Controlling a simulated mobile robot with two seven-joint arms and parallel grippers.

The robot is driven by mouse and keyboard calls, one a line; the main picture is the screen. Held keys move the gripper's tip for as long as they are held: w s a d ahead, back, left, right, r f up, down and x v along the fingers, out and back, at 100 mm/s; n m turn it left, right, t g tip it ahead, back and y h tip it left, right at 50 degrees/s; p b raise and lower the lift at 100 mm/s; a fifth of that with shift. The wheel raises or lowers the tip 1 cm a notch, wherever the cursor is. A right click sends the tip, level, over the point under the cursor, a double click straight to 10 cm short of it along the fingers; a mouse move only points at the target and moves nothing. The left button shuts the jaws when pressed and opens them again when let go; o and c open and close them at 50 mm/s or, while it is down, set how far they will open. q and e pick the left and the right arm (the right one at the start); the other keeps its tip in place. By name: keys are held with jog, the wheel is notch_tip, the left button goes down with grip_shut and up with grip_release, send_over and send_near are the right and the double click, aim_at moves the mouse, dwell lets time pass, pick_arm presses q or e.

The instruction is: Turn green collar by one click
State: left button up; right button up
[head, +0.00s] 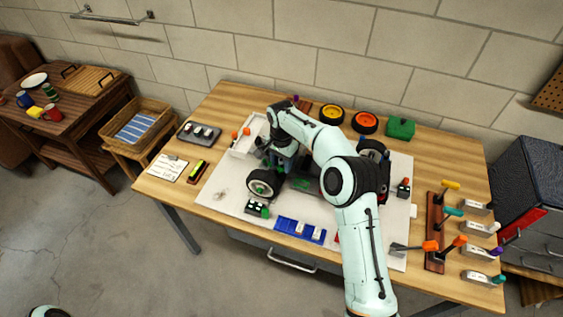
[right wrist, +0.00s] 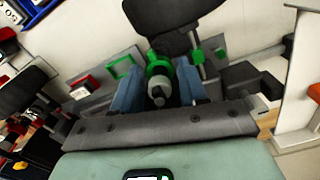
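The green collar (right wrist: 158,68) is a bright green ring on a grey shaft, seen in the right wrist view. My right gripper (right wrist: 159,86) has its blue-grey fingers on either side of the collar and shaft. The fingers look apart, with narrow gaps beside the shaft; contact at the tips is not clear. In the head view my right gripper (head: 284,163) reaches down at the left part of the RC car (head: 305,184), and my arm hides the collar and much of the car. My left gripper is out of view.
The car stands on a white mat (head: 225,205) on the wooden table. A blue tray (head: 300,230) lies in front, and a tool rack (head: 436,230) stands at the right. Loose wheels (head: 331,114) and a green block (head: 400,128) are behind. A white open box (head: 245,146) is at the left.

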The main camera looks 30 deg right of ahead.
jog(key=c, duration=0.6)
jog(key=n+p, duration=0.1)
jog(key=n, duration=0.1)
jog(key=shift+r+n+p, duration=0.25)
jog(key=shift+n+p, duration=0.1)
jog(key=shift+n, duration=0.05)
jog(key=shift+c, duration=0.2)
jog(key=shift+w+f+n+p, duration=0.15)
jog(key=shift+n+p, duration=0.15)
jog(key=shift+n, duration=0.8)
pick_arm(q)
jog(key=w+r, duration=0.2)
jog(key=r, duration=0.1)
pick_arm(e)
jog(key=shift+f, duration=0.1)
jog(key=o, duration=1.1)
jog(key=shift+c, duration=0.2)
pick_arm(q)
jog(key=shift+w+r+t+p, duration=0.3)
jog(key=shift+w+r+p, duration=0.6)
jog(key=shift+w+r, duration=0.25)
pick_arm(e)
notch_tip(320, 180, up, 14)
jog(key=shift+f, duration=0.25)
